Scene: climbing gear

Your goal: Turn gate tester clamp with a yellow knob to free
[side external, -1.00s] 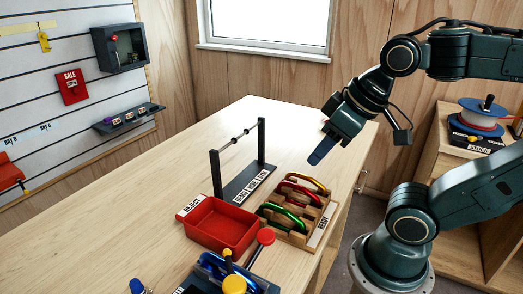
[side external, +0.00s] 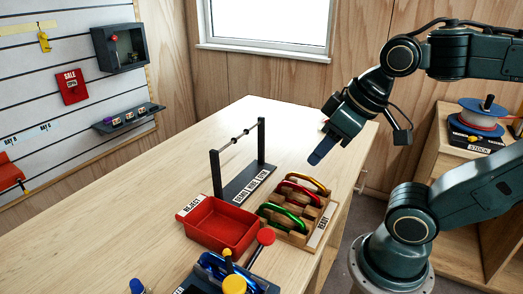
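The gate tester (side external: 215,275) is at the bottom edge of the side external view, partly cut off. It has a yellow knob (side external: 234,285) low in front, a smaller yellow knob just above it, and a lever with a red ball (side external: 266,236). Blue metal shows in the tester. I cannot tell the clamp's setting. My gripper (side external: 322,152) hangs in the air above the table's right side, well behind and to the right of the tester. Its fingers point down and left, and I cannot tell whether they are apart.
A red reject tray (side external: 251,240) lies behind the tester. A wooden ready rack (side external: 296,238) holds red, green and gold carabiners. A dark hook rail stand (side external: 262,170) rises behind the tray. The table's left side (side external: 110,215) is clear.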

